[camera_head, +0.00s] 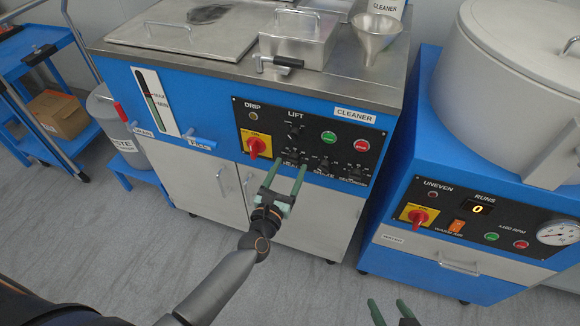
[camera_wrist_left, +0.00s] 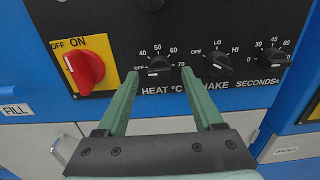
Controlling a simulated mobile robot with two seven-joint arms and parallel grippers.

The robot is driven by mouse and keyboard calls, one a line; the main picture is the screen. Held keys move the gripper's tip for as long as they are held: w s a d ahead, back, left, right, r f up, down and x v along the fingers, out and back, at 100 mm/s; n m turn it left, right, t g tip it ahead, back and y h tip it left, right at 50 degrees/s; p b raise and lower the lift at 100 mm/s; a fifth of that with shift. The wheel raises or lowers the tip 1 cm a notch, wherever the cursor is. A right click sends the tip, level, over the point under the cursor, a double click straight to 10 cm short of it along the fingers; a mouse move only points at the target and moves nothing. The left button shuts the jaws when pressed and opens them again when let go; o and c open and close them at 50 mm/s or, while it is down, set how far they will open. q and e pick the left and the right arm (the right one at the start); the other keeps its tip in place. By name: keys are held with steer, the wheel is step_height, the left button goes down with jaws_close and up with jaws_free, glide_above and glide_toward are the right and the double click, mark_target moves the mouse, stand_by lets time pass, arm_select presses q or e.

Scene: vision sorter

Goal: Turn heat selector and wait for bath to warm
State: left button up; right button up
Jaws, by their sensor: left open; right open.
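The heat selector (camera_wrist_left: 159,66) is a small black knob marked OFF, 40, 50, 60 and 70, labelled HEAT °C. It sits on the black panel of the blue CLEANER machine (camera_head: 305,138). My left gripper (camera_head: 288,172) is open in front of the panel. In the left wrist view its green fingertips (camera_wrist_left: 160,76) are spread to the left and right of the heat selector, with no clear contact. The bath's lid (camera_head: 180,32) is closed on top. My right gripper (camera_head: 389,312) is open and empty at the bottom edge.
A red rotary switch (camera_wrist_left: 84,70) on a yellow plate marked OFF and ON is left of the heat selector. The SHAKE knob (camera_wrist_left: 217,62) and SECONDS knob (camera_wrist_left: 274,58) are to its right. A second blue machine (camera_head: 470,190) with a round drum stands right.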

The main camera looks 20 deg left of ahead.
arm_select(q)
steer(key=shift+w, duration=0.65)
jaws_close()
